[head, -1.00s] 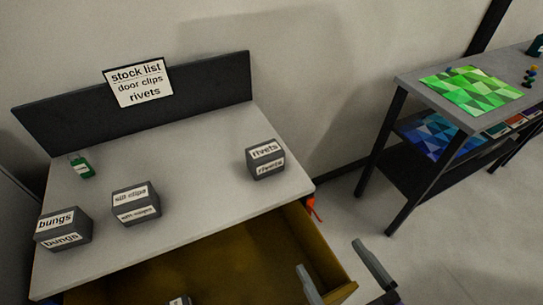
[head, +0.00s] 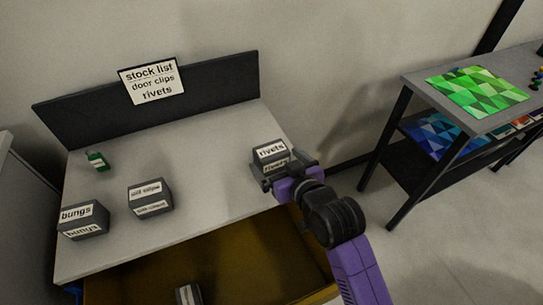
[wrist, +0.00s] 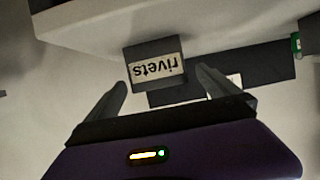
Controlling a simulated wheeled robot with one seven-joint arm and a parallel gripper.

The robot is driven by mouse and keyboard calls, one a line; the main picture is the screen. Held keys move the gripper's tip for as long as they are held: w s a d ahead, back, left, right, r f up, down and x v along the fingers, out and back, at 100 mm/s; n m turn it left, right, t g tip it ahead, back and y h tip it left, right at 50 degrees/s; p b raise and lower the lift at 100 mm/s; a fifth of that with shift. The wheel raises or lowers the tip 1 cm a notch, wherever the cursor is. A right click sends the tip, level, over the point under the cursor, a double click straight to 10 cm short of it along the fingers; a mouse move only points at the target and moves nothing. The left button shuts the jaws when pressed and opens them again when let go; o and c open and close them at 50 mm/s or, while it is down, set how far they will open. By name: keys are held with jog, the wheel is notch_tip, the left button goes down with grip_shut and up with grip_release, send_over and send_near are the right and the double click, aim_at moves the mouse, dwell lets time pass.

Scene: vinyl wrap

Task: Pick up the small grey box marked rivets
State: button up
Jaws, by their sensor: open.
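The small grey box marked rivets (head: 270,152) stands at the right end of the grey worktop (head: 222,140). In the wrist view the rivets box (wrist: 156,62) shows its white label upside down, between and beyond the two fingers. My gripper (head: 290,172) is open at the near side of the box, with a finger toward each side of it. In the wrist view my gripper (wrist: 165,92) holds nothing. Whether the fingers touch the box I cannot tell.
Boxes marked bungs (head: 83,220) and sill clips (head: 150,197) and a green bottle (head: 96,161) stand further left. A stock list sign (head: 153,82) is at the back panel (head: 215,80). An open drawer (head: 240,260) juts out below, with a box (head: 188,294) inside.

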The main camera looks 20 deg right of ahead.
aim_at(267, 152)
jog(key=shift+f+p+x, duration=0.2)
jog(key=shift+p+x, duration=0.2)
jog(key=shift+x, duration=1.55)
jog(key=shift+f+p+x, duration=0.15)
jog(key=shift+p+x, duration=0.2)
jog(key=shift+x, duration=1.55)
jog(key=shift+s+d, duration=0.1)
jog(key=c, duration=1.6)
jog(key=shift+o, duration=0.2)
jog(key=shift+r, duration=0.15)
